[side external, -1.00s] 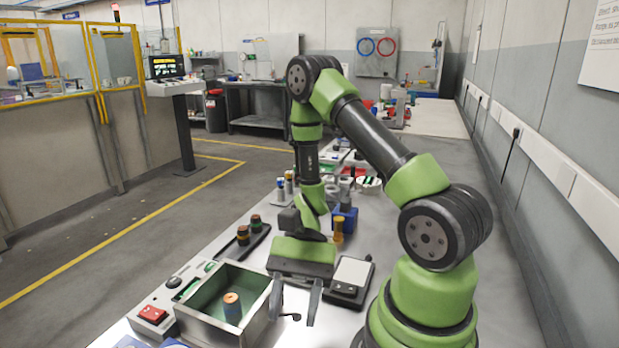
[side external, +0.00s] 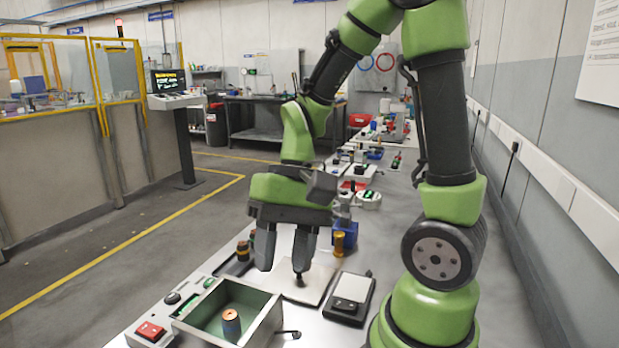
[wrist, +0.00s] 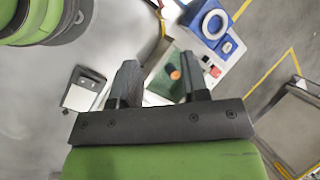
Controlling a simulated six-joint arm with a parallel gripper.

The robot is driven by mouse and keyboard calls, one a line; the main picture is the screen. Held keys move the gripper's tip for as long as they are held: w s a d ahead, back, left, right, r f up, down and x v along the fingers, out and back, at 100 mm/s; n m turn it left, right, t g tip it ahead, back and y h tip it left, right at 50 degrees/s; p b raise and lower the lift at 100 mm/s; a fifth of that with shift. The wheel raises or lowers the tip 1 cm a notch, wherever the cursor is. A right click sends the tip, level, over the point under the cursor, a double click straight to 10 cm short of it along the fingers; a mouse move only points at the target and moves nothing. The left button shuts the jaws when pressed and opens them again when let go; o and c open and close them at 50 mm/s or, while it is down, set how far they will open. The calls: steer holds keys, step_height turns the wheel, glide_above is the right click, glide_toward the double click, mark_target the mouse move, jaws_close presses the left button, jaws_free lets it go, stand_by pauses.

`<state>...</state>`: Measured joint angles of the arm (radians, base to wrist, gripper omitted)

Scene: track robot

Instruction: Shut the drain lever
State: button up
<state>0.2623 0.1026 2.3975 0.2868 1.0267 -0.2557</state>
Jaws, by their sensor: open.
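A short black lever (side external: 288,333) sticks out at the right side of the open metal tank (side external: 268,322), low near the bench. I take it for the drain lever; it lies roughly level. The tank is green inside and holds an upright cylinder (side external: 231,326) with an orange top, which also shows in the wrist view (wrist: 174,74). My gripper (side external: 284,262) is open and empty, pointing down above the bench behind the tank, apart from the lever. In the wrist view my gripper (wrist: 158,70) shows both fingers spread. I cannot make out the lever there.
A red button (side external: 150,330) is on the panel left of the tank. A pale plate (side external: 318,284) lies below my gripper, with a small dark item by one fingertip. A scale (side external: 350,297) stands to its right, a blue block (side external: 345,235) behind.

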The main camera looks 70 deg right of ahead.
steer(key=s+r+n+t+h, duration=0.3)
steer(key=r+t, duration=0.4)
steer(key=r, duration=0.3)
steer(key=shift+s+a+r+n+t, duration=0.2)
steer(key=shift+s+n+t, duration=0.1)
steer(key=shift+n, duration=0.2)
